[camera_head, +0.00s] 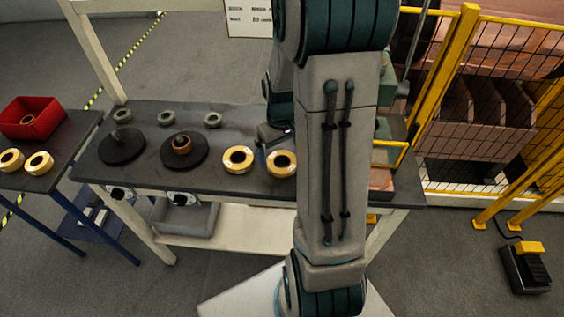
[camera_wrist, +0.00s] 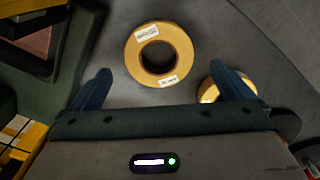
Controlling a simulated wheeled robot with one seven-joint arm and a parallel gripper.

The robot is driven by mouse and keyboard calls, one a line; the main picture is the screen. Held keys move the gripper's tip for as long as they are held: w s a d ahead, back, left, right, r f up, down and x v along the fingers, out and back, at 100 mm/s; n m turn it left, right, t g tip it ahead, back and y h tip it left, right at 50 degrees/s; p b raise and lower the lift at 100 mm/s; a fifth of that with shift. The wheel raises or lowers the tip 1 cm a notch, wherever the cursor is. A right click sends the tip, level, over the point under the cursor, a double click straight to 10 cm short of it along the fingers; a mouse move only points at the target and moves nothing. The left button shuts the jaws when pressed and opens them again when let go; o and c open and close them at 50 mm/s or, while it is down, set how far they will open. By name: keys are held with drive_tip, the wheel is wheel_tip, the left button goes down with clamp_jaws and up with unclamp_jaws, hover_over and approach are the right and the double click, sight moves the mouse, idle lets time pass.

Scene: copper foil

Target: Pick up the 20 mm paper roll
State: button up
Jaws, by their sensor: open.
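Two yellow paper rolls (camera_head: 229,165) (camera_head: 272,169) sit flat, side by side, on the dark workbench in the head view. In the wrist view, one yellow roll (camera_wrist: 137,62) lies ahead of my gripper (camera_wrist: 160,76), between the lines of its spread fingers. It has a dark centre hole and two white labels, too small to read. A second yellow roll (camera_wrist: 207,97) is partly hidden behind the right finger. My gripper is open and empty, apart from both rolls. In the head view my arm hides much of the gripper. I cannot tell which roll is 20 mm.
On the bench (camera_head: 210,179) stand two black discs (camera_head: 112,155) (camera_head: 190,160), one bearing a copper roll (camera_head: 178,148), and three grey-green rings (camera_head: 166,117). A left table holds a red bin (camera_head: 40,127) and two more yellow rolls (camera_head: 39,162). A yellow fence (camera_head: 462,60) stands right.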

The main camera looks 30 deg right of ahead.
sight(282, 165)
drive_tip(key=shift+f, duration=1.9)
drive_tip(key=shift+c, duration=0.3)
drive_tip(key=c, duration=1)
drive_tip(key=shift+r, duration=0.2)
